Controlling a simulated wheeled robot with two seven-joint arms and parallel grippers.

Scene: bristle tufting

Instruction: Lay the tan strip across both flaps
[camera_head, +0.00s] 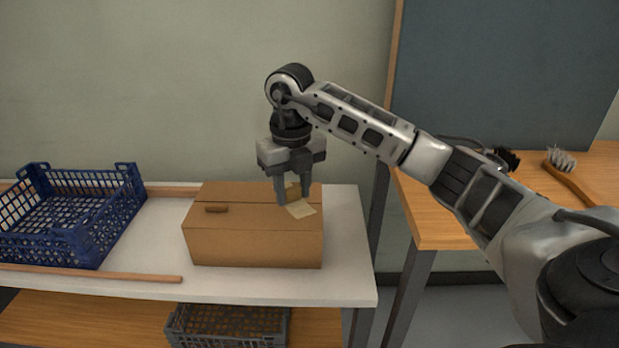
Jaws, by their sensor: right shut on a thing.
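The cardboard box (255,243) stands on the white tabletop, its two top flaps folded down and meeting at a seam that runs left to right. The back flap (240,190) and the front flap (250,212) look flat. The pale tan strip (301,209) is at the right part of the box top, at the fingertips of my right gripper (294,201). The gripper points down and is shut on the strip; its fingers hide part of it. The strip appears to reach over the seam, but I cannot tell whether it lies flat. My left gripper is not in view.
A blue crate (75,250) stands left on the white table (345,265). A wooden bench at right holds a brush (568,175). A grey crate (228,326) sits on the lower shelf.

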